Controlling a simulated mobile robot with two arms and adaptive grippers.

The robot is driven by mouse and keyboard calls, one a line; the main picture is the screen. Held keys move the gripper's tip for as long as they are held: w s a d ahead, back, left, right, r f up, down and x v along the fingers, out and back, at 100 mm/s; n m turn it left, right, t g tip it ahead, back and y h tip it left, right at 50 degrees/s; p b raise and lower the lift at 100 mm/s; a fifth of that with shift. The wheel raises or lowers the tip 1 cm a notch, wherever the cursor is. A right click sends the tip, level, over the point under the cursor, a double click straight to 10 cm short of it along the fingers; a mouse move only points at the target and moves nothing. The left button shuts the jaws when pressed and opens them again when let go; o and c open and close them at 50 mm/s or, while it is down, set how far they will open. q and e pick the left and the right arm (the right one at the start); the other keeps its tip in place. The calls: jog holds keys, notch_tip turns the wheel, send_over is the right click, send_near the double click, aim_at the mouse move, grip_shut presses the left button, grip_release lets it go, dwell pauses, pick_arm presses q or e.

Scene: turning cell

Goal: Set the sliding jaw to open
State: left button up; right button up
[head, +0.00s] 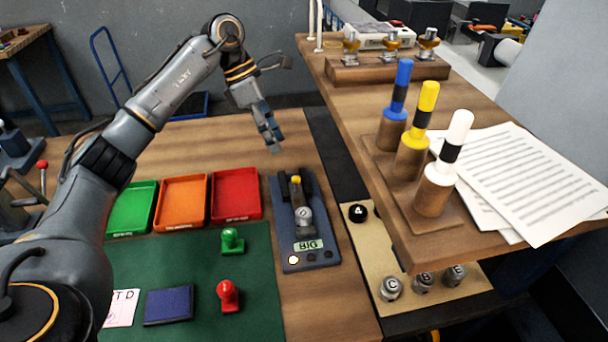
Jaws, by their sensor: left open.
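No part is clearly recognisable as the sliding jaw, so I cannot tell its setting. A dark blue-grey device (287,232) lies on the wooden bench, with a yellow-tipped part and a metal cylinder marked 2 (303,216) on it, and a label reading BIG. Another dark device with a red-knobbed lever (42,165) stands at the far left, partly behind my left arm. My left gripper (272,141) is open and empty, pointing down above the bench, beyond the BIG device and apart from it. My right gripper is not in view.
Green (132,231), orange (158,229) and red (213,219) trays sit left of the BIG device. Green (231,240) and red (228,297) stamps stand on a green mat (193,261). A raised wooden shelf (502,126) at right bears coloured-handled tools and papers.

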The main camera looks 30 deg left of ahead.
aim_at(296, 176)
pick_arm(q)
jog(key=p+x, duration=0.2)
jog(key=x, duration=0.9)
jog(key=shift+d+r+p, duration=0.1)
jog(key=shift+p, duration=0.2)
jog(key=shift+d+f, duration=0.2)
jog(key=shift+f, duration=0.25)
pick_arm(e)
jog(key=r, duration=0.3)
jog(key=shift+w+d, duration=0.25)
pick_arm(q)
grip_shut()
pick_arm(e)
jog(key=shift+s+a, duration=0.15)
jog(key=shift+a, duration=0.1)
